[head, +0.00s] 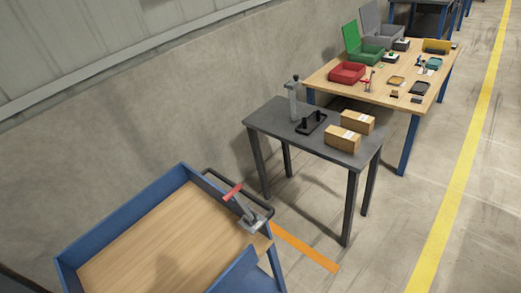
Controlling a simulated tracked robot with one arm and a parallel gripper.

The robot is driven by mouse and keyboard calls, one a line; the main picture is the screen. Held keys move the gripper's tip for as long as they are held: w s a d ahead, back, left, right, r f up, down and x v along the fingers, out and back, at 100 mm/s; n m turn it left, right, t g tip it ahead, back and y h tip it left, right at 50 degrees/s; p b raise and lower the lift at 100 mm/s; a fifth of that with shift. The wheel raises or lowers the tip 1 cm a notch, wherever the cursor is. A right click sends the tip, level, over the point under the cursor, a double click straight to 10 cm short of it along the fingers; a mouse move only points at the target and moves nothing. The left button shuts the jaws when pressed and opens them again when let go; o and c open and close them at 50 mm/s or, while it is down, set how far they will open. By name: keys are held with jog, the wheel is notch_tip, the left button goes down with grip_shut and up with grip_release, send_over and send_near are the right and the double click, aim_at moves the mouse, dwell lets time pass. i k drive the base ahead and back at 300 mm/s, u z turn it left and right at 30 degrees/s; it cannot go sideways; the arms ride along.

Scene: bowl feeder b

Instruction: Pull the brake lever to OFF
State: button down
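A lever with a red grip (233,191) and a grey metal arm stands on a grey base plate (251,221). It is mounted at the right end of a blue-sided cart (125,212) with a wooden bed, in the lower left. The lever leans up and to the left, with its red end over the cart. It looks like the brake lever; any ON or OFF marking is too small to read. My gripper is not in view, and nothing is seen touching the lever.
A dark handle bar (213,176) runs round the cart end. A wooden workbench (327,81) stands behind. The floor right of them is clear.

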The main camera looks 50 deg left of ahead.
aim_at(232, 193)
jog(key=u, duration=0.25)
jog(key=i, duration=1)
jog(key=u, duration=0.6)
